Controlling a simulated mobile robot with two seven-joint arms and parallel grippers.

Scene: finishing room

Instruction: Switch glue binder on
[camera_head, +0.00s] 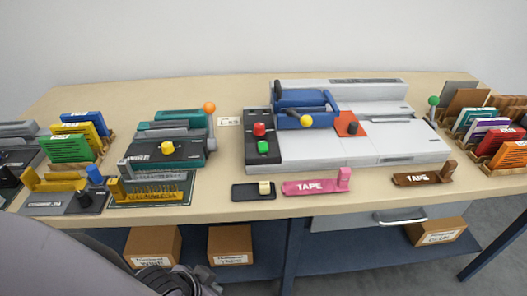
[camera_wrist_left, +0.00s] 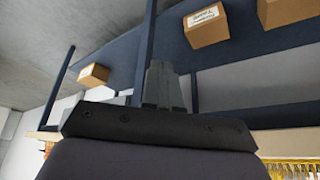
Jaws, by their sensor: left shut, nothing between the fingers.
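A large grey machine (camera_head: 400,150) with a blue clamp (camera_head: 303,101) and a yellow knob (camera_head: 306,121) stands on the table, right of centre; it looks like the glue binder, but I cannot read its label. On its dark left panel (camera_head: 257,165) are a red button (camera_head: 260,129) and a green button (camera_head: 263,147) below it. My left gripper (camera_wrist_left: 162,85) is shut and empty in the left wrist view, pointing toward the table's underside and legs. In the head view my left arm shows at the lower left, below the table's front edge; its fingertips are not clear there. My right gripper is not in view.
A black block with a cream piece (camera_head: 265,188), a pink tape holder (camera_head: 315,184) and a brown one (camera_head: 425,177) lie along the front edge. A green machine (camera_head: 165,147) stands left. Boxes (camera_head: 230,245) sit on the shelf below; a drawer handle (camera_head: 400,218) projects.

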